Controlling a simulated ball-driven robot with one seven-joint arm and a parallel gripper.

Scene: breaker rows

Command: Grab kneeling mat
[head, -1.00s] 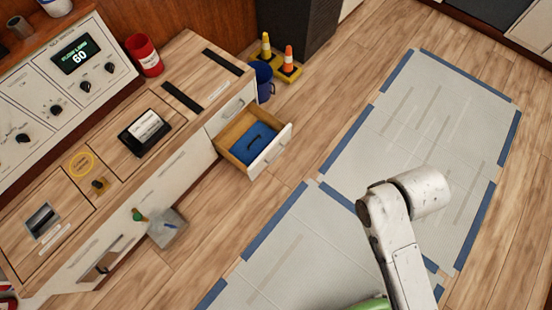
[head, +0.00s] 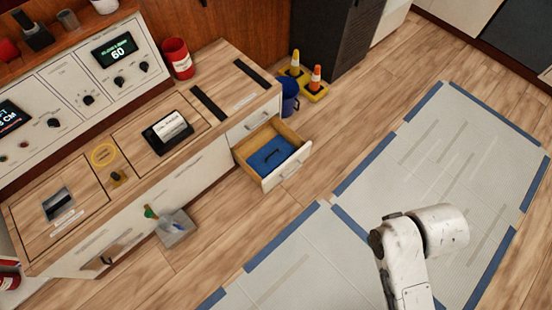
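A flat blue pad with a dark handle, which looks like the kneeling mat (head: 266,160), lies inside an open wooden drawer (head: 296,161) at the right end of the bench. The drawer has a white front and is pulled out toward the floor side. The handle lies on top of the blue pad. A white, scuffed part of my arm shows at the lower right, over the floor and well apart from the drawer. My gripper is out of view.
The wooden bench (head: 234,62) carries a black labelled box (head: 166,133) and a red can (head: 178,58). A blue bucket (head: 289,98) and two small traffic cones (head: 315,77) stand behind the drawer. Blue-taped pale sheets (head: 425,150) cover the floor at right; wooden floor before the drawer is clear.

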